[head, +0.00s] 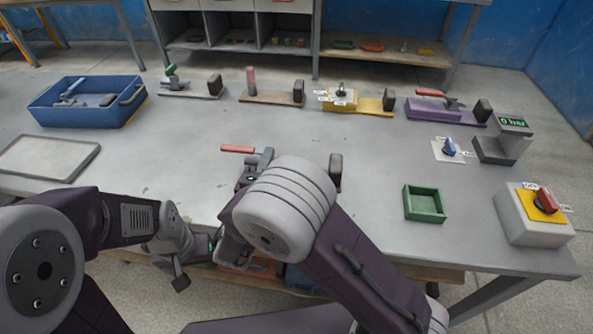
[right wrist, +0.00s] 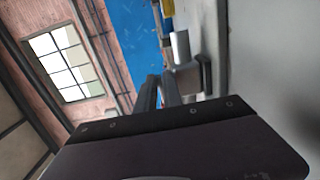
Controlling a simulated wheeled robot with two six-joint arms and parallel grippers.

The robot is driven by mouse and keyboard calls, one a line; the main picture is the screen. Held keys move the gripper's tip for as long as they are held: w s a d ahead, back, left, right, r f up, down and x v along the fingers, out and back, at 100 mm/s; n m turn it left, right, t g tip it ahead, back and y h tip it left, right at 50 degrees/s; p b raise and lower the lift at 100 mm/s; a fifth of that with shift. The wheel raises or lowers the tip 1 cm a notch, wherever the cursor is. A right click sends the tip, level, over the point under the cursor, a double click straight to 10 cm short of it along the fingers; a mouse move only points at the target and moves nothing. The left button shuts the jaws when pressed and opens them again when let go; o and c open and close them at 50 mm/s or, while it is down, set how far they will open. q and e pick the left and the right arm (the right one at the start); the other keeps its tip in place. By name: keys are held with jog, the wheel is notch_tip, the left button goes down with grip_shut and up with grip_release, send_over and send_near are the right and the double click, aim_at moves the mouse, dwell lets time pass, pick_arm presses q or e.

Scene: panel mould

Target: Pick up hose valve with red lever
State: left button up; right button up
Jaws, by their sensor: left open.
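A grey valve with a red lever (head: 238,149) is on the table's front middle, just behind my right arm. The arm hides most of its body and base, and a dark upright block (head: 335,172) shows to its right. Another fixture with a red lever (head: 431,93) stands on a purple base at the back right. My left gripper (head: 188,264) is open and low at the table's front edge, left of the nearer valve and apart from it.
A blue bin (head: 85,104) and a grey tray (head: 48,157) lie at left. Several fixtures line the back. A green tray (head: 424,204), a blue knob (head: 449,147) and a grey box with a red switch (head: 536,214) are at right. The table's centre-right is clear.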

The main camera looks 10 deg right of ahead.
grip_shut()
dwell(1.4)
jog(key=shift+r, duration=0.15)
jog(key=shift+r, duration=0.3)
jog(key=s+d+r, duration=0.7)
jog(key=d+r, duration=0.2)
jog(key=r, duration=0.1)
jog(key=shift+s+r, duration=0.15)
jog(key=shift+s, duration=0.1)
jog(key=shift+p, duration=0.3)
